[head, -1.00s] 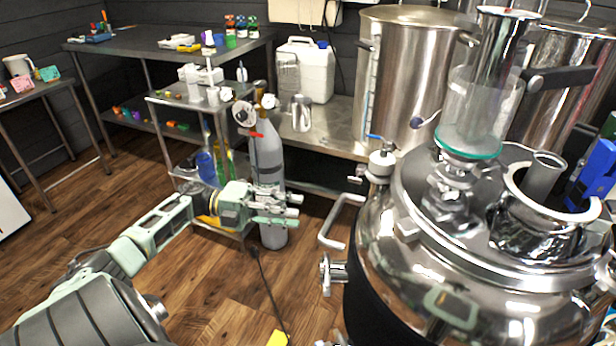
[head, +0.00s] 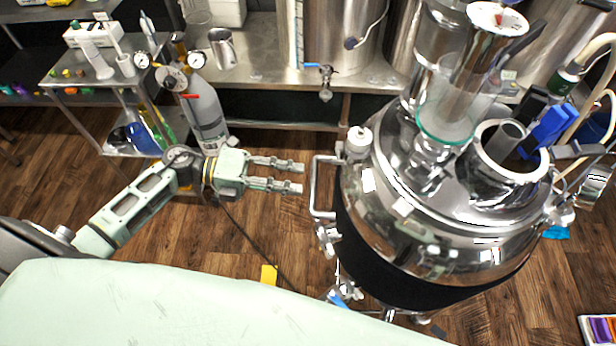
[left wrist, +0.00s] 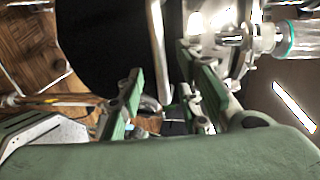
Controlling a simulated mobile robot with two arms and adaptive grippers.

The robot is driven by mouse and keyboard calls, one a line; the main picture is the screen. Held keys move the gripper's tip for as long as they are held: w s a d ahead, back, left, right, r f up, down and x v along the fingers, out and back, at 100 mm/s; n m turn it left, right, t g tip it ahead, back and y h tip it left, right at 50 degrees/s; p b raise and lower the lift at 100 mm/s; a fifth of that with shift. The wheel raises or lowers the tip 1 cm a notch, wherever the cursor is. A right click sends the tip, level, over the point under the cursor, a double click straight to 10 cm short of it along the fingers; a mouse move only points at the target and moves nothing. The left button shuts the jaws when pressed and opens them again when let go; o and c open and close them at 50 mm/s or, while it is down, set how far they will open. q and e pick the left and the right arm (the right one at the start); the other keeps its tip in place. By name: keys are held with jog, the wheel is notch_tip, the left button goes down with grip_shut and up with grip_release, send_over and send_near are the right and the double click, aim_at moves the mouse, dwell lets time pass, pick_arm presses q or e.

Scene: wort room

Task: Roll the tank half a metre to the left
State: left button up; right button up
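The tank (head: 400,265) is a large shiny steel vessel with a black jacket, on legs, filling the right half of the head view. A blue pedal (head: 338,300) shows at one of its feet. A bent steel handle (head: 315,190) stands out from its left side. My left gripper (head: 302,177) is open and empty, its fingers pointing right at the handle with a small gap. In the left wrist view the fingers of my gripper (left wrist: 165,105) are spread, with the tank's black jacket (left wrist: 105,45) ahead. My right gripper is not in view.
A grey gas cylinder (head: 206,112) stands behind my left gripper, beside a small steel cart (head: 62,80). A steel bench (head: 265,75) runs along the back. A dark cable and a yellow object (head: 268,275) lie on the wooden floor left of the tank.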

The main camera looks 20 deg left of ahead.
aim_at(315, 185)
pick_arm(q)
jog(key=p+x, duration=0.1)
jog(key=x, duration=0.5)
jog(key=shift+c, duration=0.4)
grip_shut()
